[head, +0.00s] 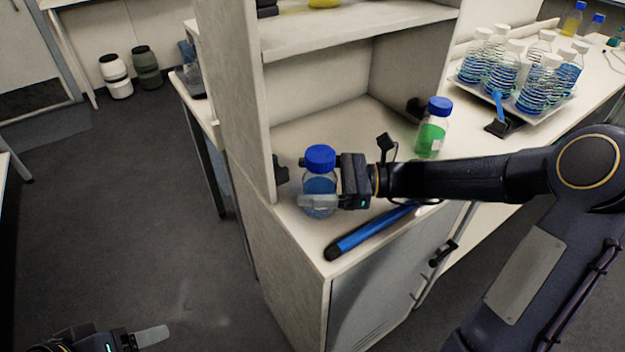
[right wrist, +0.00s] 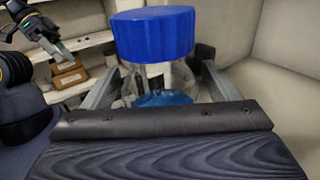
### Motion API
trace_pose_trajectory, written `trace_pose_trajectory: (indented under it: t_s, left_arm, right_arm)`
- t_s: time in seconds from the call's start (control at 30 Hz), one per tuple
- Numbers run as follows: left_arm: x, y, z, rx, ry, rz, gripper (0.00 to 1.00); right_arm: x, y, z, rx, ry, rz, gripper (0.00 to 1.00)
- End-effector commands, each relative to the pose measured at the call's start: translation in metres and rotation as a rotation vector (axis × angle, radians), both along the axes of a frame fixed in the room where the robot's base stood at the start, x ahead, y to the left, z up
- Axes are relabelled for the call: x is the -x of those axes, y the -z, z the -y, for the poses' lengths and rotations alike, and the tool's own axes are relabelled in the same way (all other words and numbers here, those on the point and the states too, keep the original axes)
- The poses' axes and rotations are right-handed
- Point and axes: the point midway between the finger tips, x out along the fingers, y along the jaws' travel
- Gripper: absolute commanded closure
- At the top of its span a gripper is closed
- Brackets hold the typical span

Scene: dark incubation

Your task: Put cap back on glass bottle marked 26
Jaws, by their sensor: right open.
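A glass bottle (head: 318,187) with blue liquid stands at the cabinet counter's left end; no number is readable. A blue cap (head: 320,157) sits at its top, and I cannot tell how tightly it is seated. The cap is large in the right wrist view (right wrist: 153,34), above the clear neck. My right gripper (head: 304,190) is open, its fingers either side of the bottle below the cap; the fingers also flank it in the right wrist view (right wrist: 161,85). My left gripper (head: 140,338) is low at the bottom left, away from the bottle, mostly cut off.
A blue pen-like tool (head: 368,232) lies along the counter's front edge. A green-liquid bottle (head: 432,132) with a blue cap stands behind my right forearm. An upright cabinet panel (head: 232,95) rises at left.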

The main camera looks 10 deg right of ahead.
Motion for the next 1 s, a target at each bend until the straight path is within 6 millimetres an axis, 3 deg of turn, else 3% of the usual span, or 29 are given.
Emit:
trace_pose_trajectory:
  t_s: [0.5, 0.7, 1.0]
  left_arm:
    - [0.000, 0.007, 0.000, 0.000, 0.000, 0.000, 0.27]
    - [0.000, 0.008, 0.000, 0.000, 0.000, 0.000, 0.27]
    - [0.000, 0.008, 0.000, 0.000, 0.000, 0.000, 0.27]
  right_arm:
    - [0.023, 0.002, 0.098, 0.003, 0.005, -0.001, 0.18]
    - [0.027, 0.001, 0.114, 0.001, 0.003, -0.001, 0.18]
    - [0.028, 0.001, 0.116, 0.001, 0.002, -0.001, 0.18]
